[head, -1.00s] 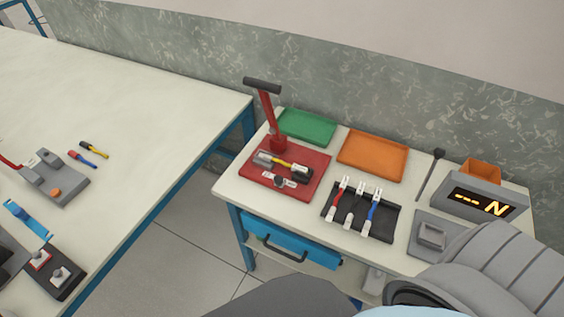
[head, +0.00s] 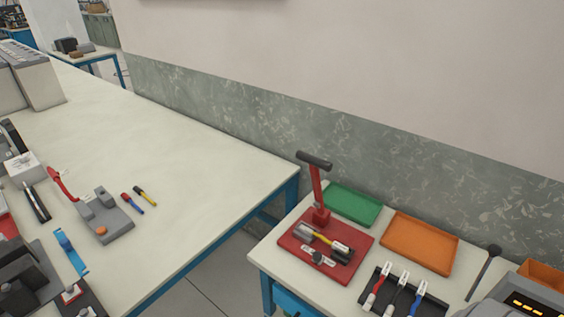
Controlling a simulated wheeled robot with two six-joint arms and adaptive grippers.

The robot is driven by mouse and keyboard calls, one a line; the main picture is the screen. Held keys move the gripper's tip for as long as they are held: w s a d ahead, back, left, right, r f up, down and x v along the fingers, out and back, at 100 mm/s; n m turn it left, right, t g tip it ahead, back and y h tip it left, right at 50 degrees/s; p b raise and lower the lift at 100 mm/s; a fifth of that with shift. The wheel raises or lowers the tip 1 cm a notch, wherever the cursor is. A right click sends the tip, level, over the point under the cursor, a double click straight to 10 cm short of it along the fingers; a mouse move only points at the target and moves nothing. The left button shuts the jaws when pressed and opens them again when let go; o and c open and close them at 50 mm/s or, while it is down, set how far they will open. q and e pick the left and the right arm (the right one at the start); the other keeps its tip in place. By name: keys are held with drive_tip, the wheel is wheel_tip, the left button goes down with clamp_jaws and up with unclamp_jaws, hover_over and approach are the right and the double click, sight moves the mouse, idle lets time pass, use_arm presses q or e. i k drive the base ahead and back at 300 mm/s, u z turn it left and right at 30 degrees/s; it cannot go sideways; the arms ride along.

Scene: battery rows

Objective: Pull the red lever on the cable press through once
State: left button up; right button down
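The cable press appears to be the red-based tool (head: 349,243) on the small table. Its red lever (head: 317,188) stands nearly upright at the back of the base, with a black crossbar handle (head: 314,160) on top. A grey and black clamp with a yellow piece (head: 326,240) lies across the base. A second device, a grey block (head: 116,222) with a raised red handle (head: 62,184), stands on the long bench at left. Neither of my grippers is in view, and nothing touches the lever.
A green tray (head: 353,205) and an orange tray (head: 420,243) lie behind and right of the press. A black holder (head: 433,307) with several cables is in front. A display box (head: 523,303) is partly cut off. A floor gap separates the bench (head: 190,190) from the small table.

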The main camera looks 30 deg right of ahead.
sight(315, 163)
drive_tip(key=u, duration=1.4)
drive_tip(key=k, duration=0.9)
drive_tip(key=z, duration=1.4)
